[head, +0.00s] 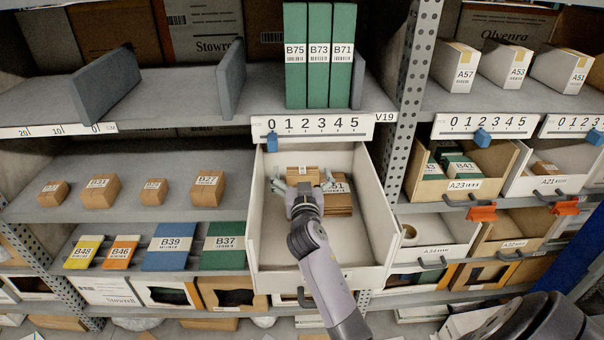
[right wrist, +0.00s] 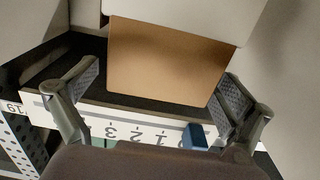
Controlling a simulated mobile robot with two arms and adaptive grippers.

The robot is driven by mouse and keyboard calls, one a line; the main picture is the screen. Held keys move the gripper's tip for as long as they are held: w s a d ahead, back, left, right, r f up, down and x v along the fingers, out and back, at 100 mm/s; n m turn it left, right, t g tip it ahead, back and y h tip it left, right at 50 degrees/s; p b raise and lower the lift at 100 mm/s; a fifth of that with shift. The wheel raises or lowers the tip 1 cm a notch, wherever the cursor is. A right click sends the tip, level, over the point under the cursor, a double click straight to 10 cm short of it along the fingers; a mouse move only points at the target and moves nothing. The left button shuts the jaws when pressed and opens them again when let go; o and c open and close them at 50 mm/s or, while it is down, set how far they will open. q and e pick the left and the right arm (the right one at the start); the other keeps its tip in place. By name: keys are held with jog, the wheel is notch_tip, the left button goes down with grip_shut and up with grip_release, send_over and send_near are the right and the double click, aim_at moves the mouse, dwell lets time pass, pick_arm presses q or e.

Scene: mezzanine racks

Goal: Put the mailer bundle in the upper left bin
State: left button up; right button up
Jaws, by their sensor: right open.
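A white bin (head: 262,225) is pulled out below the V19 strip. Inside it, a stack of flat brown mailers (head: 340,208) with a white label lies right of centre. Upper at right stands open bin A23 (head: 463,185), holding green boxes. My left gripper is not in view.
The V19 strip (head: 315,126) and shelf edge run just above the bin. Green boxes (head: 319,55) stand on that shelf. A perforated post (head: 408,100) separates it from the right bins. Small cartons (head: 103,190) sit at left. The bin's front floor is clear.

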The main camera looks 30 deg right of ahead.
jog(key=shift+s, duration=0.1)
jog(key=shift+s+a, duration=0.15)
jog(key=shift+a, duration=0.05)
jog(key=b+v, duration=0.1)
jog(key=v, duration=0.5)
jog(key=shift+b, duration=0.3)
jog(key=shift+s+a, duration=0.25)
jog(key=shift+s, duration=0.15)
jog(key=shift+r, duration=0.1)
